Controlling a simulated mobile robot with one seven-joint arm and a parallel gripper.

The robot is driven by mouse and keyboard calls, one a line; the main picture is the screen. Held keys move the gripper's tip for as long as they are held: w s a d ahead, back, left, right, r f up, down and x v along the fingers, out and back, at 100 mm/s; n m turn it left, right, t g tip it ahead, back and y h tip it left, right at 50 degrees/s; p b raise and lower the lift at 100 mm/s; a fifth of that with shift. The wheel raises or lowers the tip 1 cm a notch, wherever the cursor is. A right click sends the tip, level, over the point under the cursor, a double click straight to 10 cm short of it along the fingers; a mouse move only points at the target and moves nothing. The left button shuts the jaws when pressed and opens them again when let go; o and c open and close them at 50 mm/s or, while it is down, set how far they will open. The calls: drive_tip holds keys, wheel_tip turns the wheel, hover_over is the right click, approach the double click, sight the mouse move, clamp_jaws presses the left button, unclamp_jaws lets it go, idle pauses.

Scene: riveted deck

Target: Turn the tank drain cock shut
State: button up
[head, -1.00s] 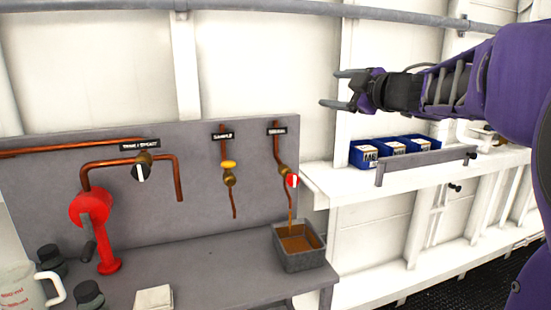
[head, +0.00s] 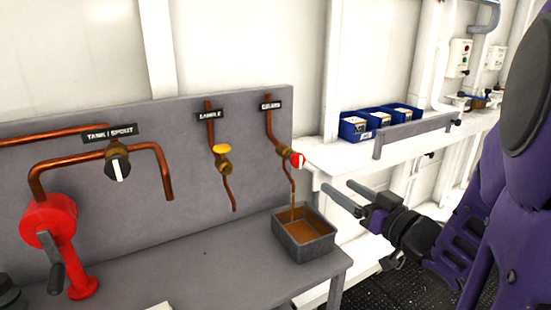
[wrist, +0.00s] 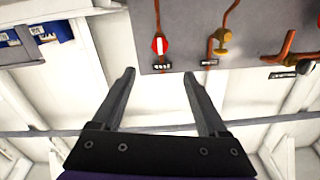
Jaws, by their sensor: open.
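The drain cock (head: 297,160) has a red knob with a white bar and sits on a copper pipe under a label on the grey panel. Brown liquid runs from its pipe into a square grey catch box (head: 304,250) on the bench. The knob also shows in the wrist view (wrist: 160,45), upside down, beyond and between my fingertips. My gripper (head: 348,197) is open and empty, to the right of the cock and apart from it, its fingers pointing left. In the wrist view my gripper (wrist: 158,75) shows both fingers spread.
A yellow-handled sample cock (head: 221,150) and a black tank/spout selector (head: 117,165) are on the same panel. A red hand pump (head: 50,222) stands at left. Blue bins (head: 354,126) sit on the white shelf behind a grey rail (head: 415,136).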

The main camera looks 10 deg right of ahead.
sight(301, 161)
drive_tip(key=p+x, duration=0.2)
drive_tip(key=x, duration=1.5)
drive_tip(key=shift+w+f+p, duration=0.1)
drive_tip(key=shift+p, duration=0.3)
clamp_jaws()
